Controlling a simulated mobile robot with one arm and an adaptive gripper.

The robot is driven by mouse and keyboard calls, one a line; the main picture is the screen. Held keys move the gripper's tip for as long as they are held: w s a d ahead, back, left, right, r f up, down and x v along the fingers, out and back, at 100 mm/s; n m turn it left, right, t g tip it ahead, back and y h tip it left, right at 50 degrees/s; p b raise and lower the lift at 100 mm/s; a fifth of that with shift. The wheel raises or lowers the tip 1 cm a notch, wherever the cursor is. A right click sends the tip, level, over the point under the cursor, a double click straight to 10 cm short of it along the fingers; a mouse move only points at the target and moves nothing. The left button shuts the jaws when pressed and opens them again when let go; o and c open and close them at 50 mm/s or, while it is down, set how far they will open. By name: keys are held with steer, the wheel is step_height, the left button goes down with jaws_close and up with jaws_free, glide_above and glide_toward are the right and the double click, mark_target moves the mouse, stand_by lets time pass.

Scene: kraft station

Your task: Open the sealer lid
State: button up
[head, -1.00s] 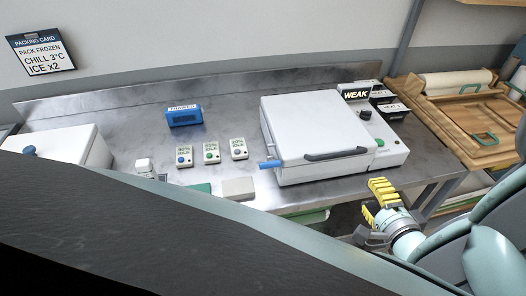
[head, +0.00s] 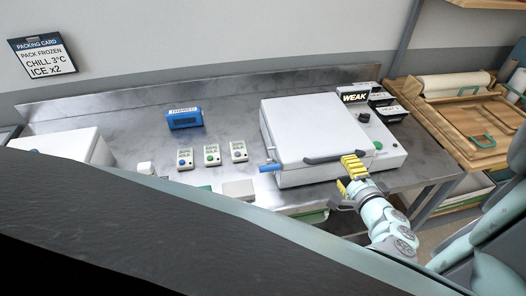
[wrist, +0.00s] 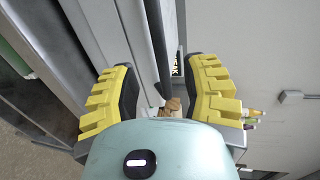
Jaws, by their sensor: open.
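The sealer (head: 290,178) is a white box on the metal bench, and its flat white lid (head: 312,125) is down. A dark bar handle (head: 336,156) runs along the lid's front edge. My gripper (head: 353,173), with yellow ribbed fingers, is at the right end of the handle, in front of the sealer. In the wrist view my gripper (wrist: 163,98) is open, and the dark handle (wrist: 158,45) runs between the two fingers. I cannot tell whether either finger touches it.
A blue-tipped lever (head: 269,167) sticks out at the sealer's front left. A sign reading WEAK (head: 355,97) stands behind its control panel. Small cartons (head: 211,155) and a blue box (head: 185,119) stand to the left. A wooden rack (head: 470,130) is at the right.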

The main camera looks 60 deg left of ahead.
mark_target(338, 160)
steer(key=shift+b+x, duration=0.55)
steer(key=shift+x, duration=2.55)
steer(key=shift+s, duration=0.1)
steer(key=shift+c, duration=0.3)
jaws_close()
